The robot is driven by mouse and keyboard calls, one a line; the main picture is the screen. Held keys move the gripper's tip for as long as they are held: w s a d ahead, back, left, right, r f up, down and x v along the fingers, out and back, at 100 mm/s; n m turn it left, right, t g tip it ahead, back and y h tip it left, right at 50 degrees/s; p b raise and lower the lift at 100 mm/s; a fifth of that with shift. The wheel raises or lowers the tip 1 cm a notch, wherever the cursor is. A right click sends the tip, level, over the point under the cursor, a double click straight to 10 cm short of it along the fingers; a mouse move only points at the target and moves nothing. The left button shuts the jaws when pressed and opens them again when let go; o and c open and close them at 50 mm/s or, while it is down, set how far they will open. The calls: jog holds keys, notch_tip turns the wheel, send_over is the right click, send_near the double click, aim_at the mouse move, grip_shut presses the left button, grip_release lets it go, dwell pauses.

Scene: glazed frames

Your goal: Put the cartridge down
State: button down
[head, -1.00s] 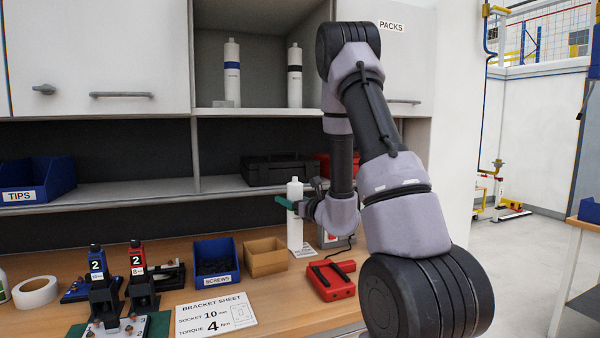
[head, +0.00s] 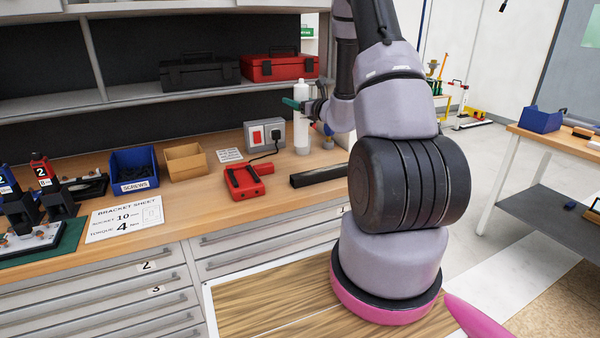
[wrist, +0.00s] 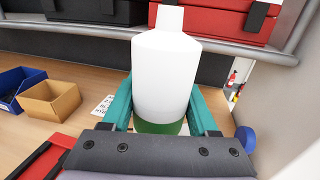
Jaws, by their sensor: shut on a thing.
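The cartridge (head: 301,122) is a white bottle shape with a narrow neck, upright at the back right of the bench. In the wrist view the cartridge (wrist: 166,75) fills the middle, with a green band low on its body. My gripper (head: 293,103) is shut on it, with a teal finger on each side. The wrist view shows the gripper (wrist: 162,105) from behind, and its body hides the cartridge's base. In the head view the base is close to the bench top; I cannot tell whether it touches.
A grey switch box (head: 264,133) stands left of the cartridge. A red charger (head: 244,181) and a black bar (head: 319,176) lie in front. A cardboard bin (head: 186,161) and a blue screws bin (head: 134,168) are further left. Toolboxes (head: 270,67) sit on the shelf above.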

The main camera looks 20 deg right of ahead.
jog(key=w+d+f, duration=0.1)
jog(key=d+f, duration=0.3)
jog(key=f, duration=0.5)
jog(key=shift+d+f, duration=0.15)
jog(key=shift+f, duration=0.05)
jog(key=shift+w+f, duration=0.1)
jog(key=shift+f, duration=0.05)
jog(key=shift+c, duration=0.8)
grip_release()
